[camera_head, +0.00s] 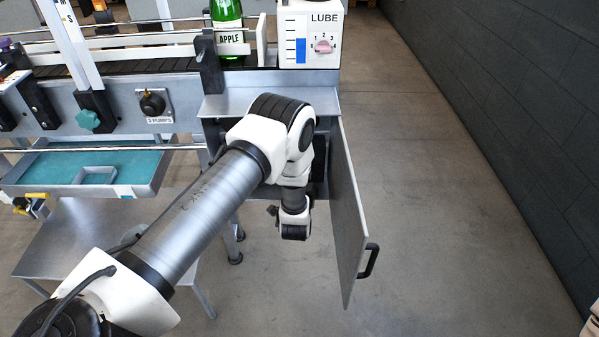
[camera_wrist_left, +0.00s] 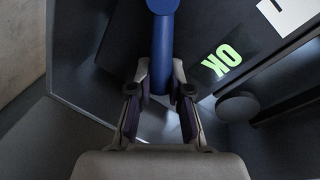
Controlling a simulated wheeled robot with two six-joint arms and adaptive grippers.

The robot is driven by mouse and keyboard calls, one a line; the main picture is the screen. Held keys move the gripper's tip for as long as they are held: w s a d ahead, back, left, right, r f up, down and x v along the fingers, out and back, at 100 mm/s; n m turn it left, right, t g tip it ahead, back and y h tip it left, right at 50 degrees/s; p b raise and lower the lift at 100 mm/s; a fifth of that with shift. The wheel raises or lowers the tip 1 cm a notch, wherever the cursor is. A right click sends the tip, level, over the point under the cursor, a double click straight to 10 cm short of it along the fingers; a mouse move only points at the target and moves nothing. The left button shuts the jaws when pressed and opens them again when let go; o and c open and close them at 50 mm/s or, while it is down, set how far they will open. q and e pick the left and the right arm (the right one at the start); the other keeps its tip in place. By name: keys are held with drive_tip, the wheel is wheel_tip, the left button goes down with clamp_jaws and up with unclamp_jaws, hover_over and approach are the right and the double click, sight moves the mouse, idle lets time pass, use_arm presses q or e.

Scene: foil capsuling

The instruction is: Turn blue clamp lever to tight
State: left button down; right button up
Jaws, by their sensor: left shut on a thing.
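The blue clamp lever (camera_wrist_left: 163,45) shows in the left wrist view as a blue bar with a rounded end at the top of the picture. My left gripper (camera_wrist_left: 160,88) is shut on the lower end of the lever, one finger on each side. In the head view my left arm reaches to the open cabinet below the machine, and its fingers and the lever are hidden there. A green "OK" label (camera_wrist_left: 222,60) lies right of the lever on a dark surface. My right gripper is in neither view.
The open cabinet door (camera_head: 347,215) with its black handle (camera_head: 369,262) stands close right of my left wrist. A dark round part (camera_wrist_left: 237,107) and a bar lie right of the gripper. A teal tray (camera_head: 100,168) is at left. The floor right of the door is clear.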

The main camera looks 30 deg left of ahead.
use_arm(q)
drive_tip(key=shift+w+d+f+m+g+b, duration=0.15)
drive_tip(key=shift+d+f+m+b, duration=0.1)
drive_tip(key=shift+f+m, duration=0.3)
drive_tip(key=shift+w+d+f+m+g+b, duration=0.15)
drive_tip(key=shift+f+m+b, duration=0.15)
drive_tip(key=shift+m, duration=0.35)
drive_tip(key=shift+d+f+m+g+y+b, duration=0.1)
drive_tip(key=shift+f+m+g+y+b, duration=0.2)
drive_tip(key=shift+f+m, duration=0.4)
drive_tip(key=shift+d+f+m+g+y+b, duration=0.1)
drive_tip(key=shift+f+m+y+b, duration=0.3)
drive_tip(key=shift+m, duration=0.6)
drive_tip(key=c, duration=1.1)
unclamp_jaws()
drive_tip(key=v, duration=0.7)
drive_tip(key=shift+s, duration=0.2)
